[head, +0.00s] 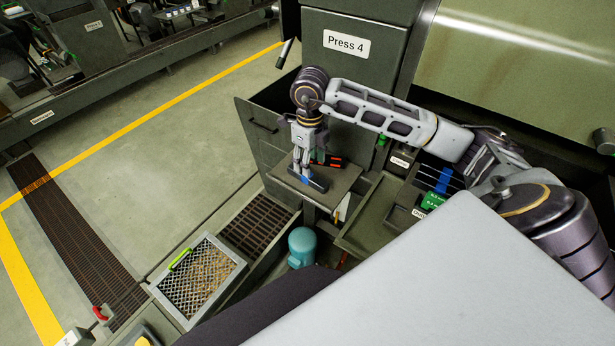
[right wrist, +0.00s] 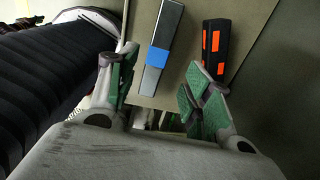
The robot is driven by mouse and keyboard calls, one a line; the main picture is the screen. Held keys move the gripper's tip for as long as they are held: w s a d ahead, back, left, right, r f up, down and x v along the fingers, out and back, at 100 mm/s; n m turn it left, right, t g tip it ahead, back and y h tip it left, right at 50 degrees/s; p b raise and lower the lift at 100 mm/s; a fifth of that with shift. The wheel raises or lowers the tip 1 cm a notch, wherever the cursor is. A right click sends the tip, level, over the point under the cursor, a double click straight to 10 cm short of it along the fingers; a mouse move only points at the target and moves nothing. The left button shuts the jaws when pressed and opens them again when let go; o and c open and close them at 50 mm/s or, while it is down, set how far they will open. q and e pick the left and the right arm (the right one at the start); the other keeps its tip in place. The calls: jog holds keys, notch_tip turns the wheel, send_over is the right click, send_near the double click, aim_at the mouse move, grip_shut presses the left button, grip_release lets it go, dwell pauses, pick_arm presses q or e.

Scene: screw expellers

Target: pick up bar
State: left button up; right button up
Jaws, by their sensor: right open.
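The bar is a grey metal piece with a blue band; in the right wrist view the bar (right wrist: 168,30) lies on a flat olive-grey shelf (right wrist: 142,28). In the head view the bar (head: 316,184) shows partly below my right gripper (head: 303,172), which hides some of it. The gripper points down over the shelf (head: 338,178). In the right wrist view my right gripper (right wrist: 160,82) is open with green pads, and the bar's near end reaches the space between its fingers. Whether the pads touch it cannot be told. My left gripper is not in view.
A black object with orange patches (right wrist: 214,47) lies right of the bar, close to the right finger. A mesh-topped tray (head: 205,283) with a green handle and a teal cylinder (head: 301,245) stand below the shelf. Press 4 (head: 347,44) rises behind. Open floor lies left.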

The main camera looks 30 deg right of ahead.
aim_at(317, 183)
jog(key=shift+f, duration=0.25)
jog(key=shift+a+f+p, duration=0.15)
jog(key=shift+f+p, duration=0.2)
jog(key=shift+f, duration=0.4)
jog(key=shift+w+a+f+p, duration=0.15)
jog(key=shift+f+p, duration=0.3)
jog(key=shift+f, duration=1.4)
jog(key=shift+c, duration=0.3)
grip_shut()
